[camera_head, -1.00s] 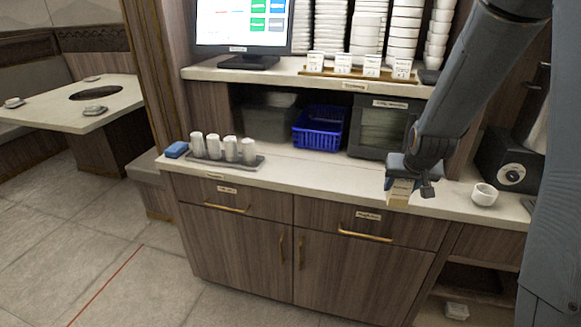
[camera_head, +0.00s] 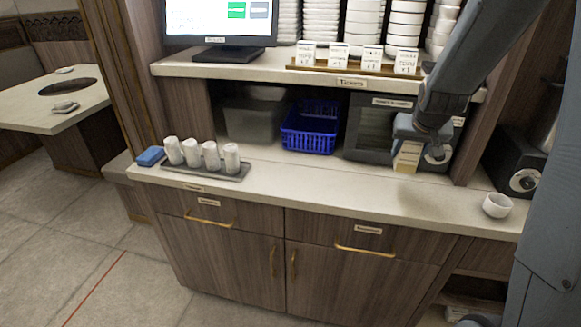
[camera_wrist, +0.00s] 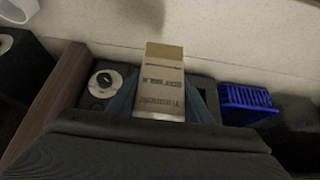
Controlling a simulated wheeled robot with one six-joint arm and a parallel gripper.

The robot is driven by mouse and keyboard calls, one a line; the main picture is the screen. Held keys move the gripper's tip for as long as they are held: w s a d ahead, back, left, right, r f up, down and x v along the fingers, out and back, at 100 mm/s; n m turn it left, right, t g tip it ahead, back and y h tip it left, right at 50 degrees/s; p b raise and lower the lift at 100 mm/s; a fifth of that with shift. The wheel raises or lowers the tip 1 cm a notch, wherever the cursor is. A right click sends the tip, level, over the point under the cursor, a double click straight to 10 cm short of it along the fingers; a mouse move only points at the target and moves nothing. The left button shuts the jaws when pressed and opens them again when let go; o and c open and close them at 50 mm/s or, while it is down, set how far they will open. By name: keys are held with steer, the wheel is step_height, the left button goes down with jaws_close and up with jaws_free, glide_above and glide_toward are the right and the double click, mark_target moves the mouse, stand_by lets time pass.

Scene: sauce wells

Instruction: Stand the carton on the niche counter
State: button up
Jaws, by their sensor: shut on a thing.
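My gripper (camera_head: 411,132) is shut on a small carton (camera_head: 407,158), cream and tan, that hangs below it. In the head view the carton is roughly upright at the front of the niche, over the pale niche counter (camera_head: 330,185). I cannot tell for sure whether its base touches the counter; a soft shadow lies just below it. In the wrist view the carton (camera_wrist: 163,82) shows printed lettering upside down, between the blue-grey fingers of my gripper (camera_wrist: 160,104).
A dark appliance (camera_head: 372,128) stands right behind the carton. A blue basket (camera_head: 310,127) and a grey bin (camera_head: 252,120) are further left. A tray of cups (camera_head: 215,172) sits at left, a white bowl (camera_head: 497,205) at right. The shelf (camera_head: 300,70) overhangs the niche.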

mark_target(404, 167)
steer(key=shift+w+a, duration=0.15)
steer(key=shift+w, duration=0.1)
steer(key=shift+s+f, duration=0.1)
steer(key=shift+f, duration=0.15)
steer(key=f, duration=0.1)
steer(key=f+b, duration=0.1)
steer(key=f, duration=0.3)
steer(key=shift+d+f, duration=0.15)
steer(key=shift+d, duration=0.1)
steer(key=shift+f, duration=2.05)
steer(key=shift+f, duration=0.1)
steer(key=o, duration=1.6)
